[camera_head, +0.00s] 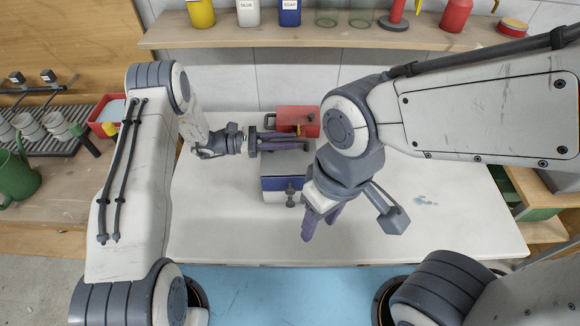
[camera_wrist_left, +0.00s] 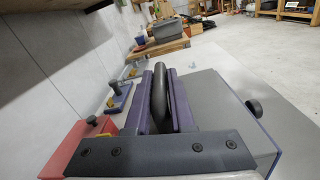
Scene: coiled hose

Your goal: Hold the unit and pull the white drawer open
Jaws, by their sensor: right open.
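The unit (camera_head: 272,165) stands in the middle of the white table, with a grey top and blue edges. In the left wrist view the knob (camera_wrist_left: 253,107) sticks out at the right. My left gripper (camera_head: 285,145) is over the unit's top. In the left wrist view its purple fingers close around a dark curved handle (camera_wrist_left: 160,95). My right gripper (camera_head: 322,215) is open and empty, pointing down, just right of and nearer than the knob. My right arm hides the unit's right side.
A red box (camera_head: 290,115) stands behind the unit, close to my left gripper. The left wrist view shows a blue block with a dark knob (camera_wrist_left: 118,100) beyond it. A shelf (camera_head: 250,37) with bottles runs along the back. The table's left and front (camera_head: 215,225) are clear.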

